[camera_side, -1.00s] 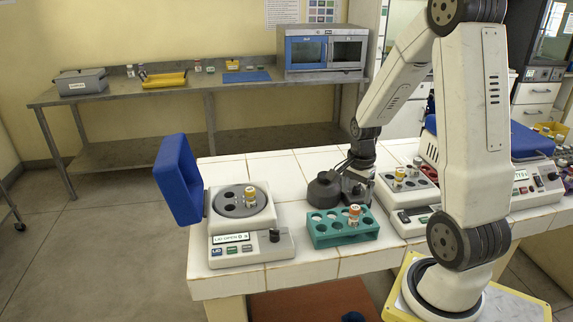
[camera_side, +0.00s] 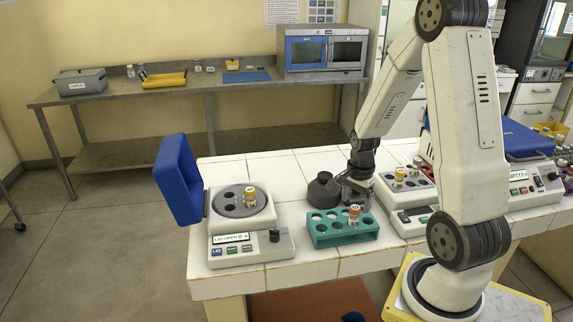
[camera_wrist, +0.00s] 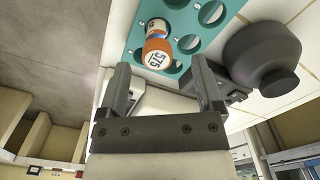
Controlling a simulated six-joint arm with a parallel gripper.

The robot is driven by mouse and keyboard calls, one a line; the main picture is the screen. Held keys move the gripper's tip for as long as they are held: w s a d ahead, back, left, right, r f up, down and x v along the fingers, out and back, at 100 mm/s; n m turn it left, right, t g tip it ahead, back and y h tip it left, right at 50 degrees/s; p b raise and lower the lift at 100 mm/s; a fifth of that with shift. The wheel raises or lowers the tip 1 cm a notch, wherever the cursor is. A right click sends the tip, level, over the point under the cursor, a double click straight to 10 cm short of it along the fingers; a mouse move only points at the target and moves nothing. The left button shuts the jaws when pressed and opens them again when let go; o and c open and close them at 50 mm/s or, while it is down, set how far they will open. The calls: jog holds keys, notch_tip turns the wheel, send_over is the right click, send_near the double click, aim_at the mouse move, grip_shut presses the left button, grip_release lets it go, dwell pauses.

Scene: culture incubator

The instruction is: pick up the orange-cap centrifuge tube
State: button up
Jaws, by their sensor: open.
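The orange-cap centrifuge tube (camera_side: 354,214) stands in a hole of the teal rack (camera_side: 343,238) at the bench front. In the wrist view its orange cap (camera_wrist: 157,58), marked with dark characters, shows beyond the fingertips, with the teal rack (camera_wrist: 186,22) around it. My gripper (camera_side: 358,202) is just behind and above the tube in the side view. In the wrist view my gripper (camera_wrist: 160,72) is open and empty, its fingers spread to either side of the cap's line. The gap between fingertips and cap is hard to judge.
A dark round device (camera_side: 322,190) stands close left of my gripper; it also shows in the wrist view (camera_wrist: 270,58). An open centrifuge (camera_side: 240,222) holding a capped tube (camera_side: 250,197) is left of the rack. A tube block (camera_side: 412,184) stands to the right.

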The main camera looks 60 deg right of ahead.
aim_at(356, 207)
jog(key=shift+s+f, duration=0.1)
jog(key=shift+f, duration=2.35)
jog(key=shift+c, duration=0.2)
grip_shut()
